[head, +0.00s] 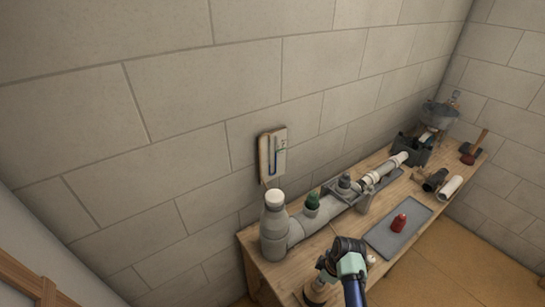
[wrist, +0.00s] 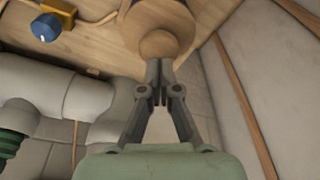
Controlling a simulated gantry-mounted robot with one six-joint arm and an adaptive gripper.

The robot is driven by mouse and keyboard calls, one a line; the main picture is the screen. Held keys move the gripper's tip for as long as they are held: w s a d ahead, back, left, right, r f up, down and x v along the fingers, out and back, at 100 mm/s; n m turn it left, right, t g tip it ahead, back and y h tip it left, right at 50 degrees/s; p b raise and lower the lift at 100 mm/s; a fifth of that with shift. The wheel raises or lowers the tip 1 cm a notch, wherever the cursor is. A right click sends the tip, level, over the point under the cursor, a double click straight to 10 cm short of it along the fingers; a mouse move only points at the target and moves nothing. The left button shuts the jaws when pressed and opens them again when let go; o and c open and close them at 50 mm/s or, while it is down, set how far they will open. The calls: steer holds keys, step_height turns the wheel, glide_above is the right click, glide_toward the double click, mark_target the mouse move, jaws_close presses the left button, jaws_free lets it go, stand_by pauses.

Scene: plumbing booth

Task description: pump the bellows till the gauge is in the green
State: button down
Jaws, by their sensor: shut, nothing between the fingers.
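The bellows (wrist: 160,14) show in the wrist view as a round wooden top with a wooden knob (wrist: 158,44) at its middle. In the head view the bellows (head: 316,293) stand at the bench's near end, partly hidden by my gripper (head: 322,276). My gripper is shut and empty. In the wrist view its fingertips (wrist: 159,66) are at the knob; whether they touch it I cannot tell. The gauge (head: 272,156) is a pale board on the wall with a blue column and a small green mark. Its reading is too small to tell.
A grey pipe (head: 303,229) with a white-capped upright end and a green plug (head: 312,201) runs along the wooden bench. A blue knob (wrist: 46,27) on a yellow valve shows in the wrist view.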

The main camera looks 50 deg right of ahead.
steer(key=shift+s+b+x, duration=0.2)
steer(key=shift+b+x, duration=0.65)
steer(key=shift+x, duration=0.2)
steer(key=shift+s+b+x, duration=0.2)
steer(key=shift+b+x, duration=0.65)
steer(key=shift+x, duration=0.15)
steer(key=p+v, duration=0.2)
steer(key=p, duration=0.1)
steer(key=p+v, duration=0.1)
steer(key=v, duration=0.1)
steer(key=shift+w+r, duration=0.1)
steer(key=shift+w, duration=0.3)
